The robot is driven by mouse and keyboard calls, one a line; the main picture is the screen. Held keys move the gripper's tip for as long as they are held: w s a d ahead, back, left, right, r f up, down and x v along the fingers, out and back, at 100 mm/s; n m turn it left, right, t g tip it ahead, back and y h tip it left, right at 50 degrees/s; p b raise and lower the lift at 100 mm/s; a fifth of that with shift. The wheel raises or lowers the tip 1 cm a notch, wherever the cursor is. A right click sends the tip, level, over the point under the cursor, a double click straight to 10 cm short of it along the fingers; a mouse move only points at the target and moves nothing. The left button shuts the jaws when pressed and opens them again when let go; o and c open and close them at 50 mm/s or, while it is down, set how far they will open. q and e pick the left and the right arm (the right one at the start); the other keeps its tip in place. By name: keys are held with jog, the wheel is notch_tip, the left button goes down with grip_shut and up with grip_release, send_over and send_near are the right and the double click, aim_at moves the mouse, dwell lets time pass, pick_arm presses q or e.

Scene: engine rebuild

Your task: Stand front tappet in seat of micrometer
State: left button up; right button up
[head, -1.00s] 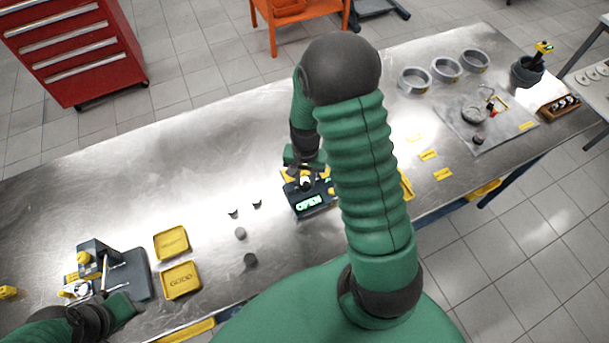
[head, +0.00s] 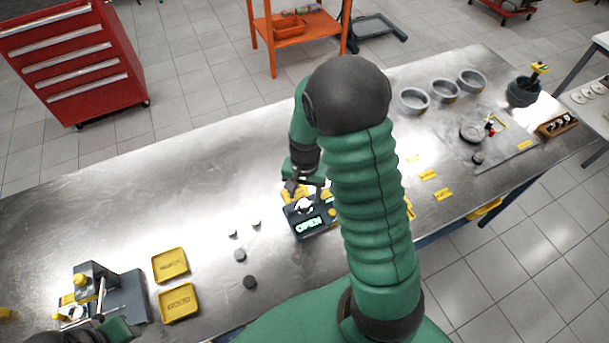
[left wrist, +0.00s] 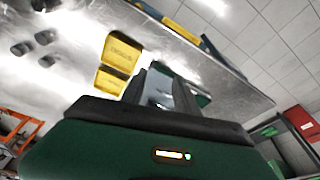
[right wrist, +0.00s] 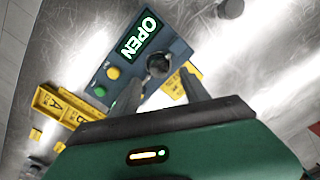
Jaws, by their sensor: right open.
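The micrometer (head: 312,220) is a dark blue box on the bench with a lit green OPEN display; it also shows in the right wrist view (right wrist: 135,55). A dark round piece (right wrist: 158,65), apparently a tappet standing in the seat, is on it beyond my right fingertips. My right gripper (right wrist: 160,84) is open, its fingers apart on either side of that piece's line; contact is not visible. In the head view the right gripper (head: 298,186) is at the micrometer's far side. My left gripper (left wrist: 160,85) appears open, low at the left by a dark fixture (head: 122,295).
Two yellow trays (head: 171,264) (head: 179,302) lie further left. Grey rings (head: 413,100) and a mat (head: 500,150) are at the right.

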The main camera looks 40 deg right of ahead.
notch_tip(320, 180, up, 14)
jog(key=shift+f, duration=0.15)
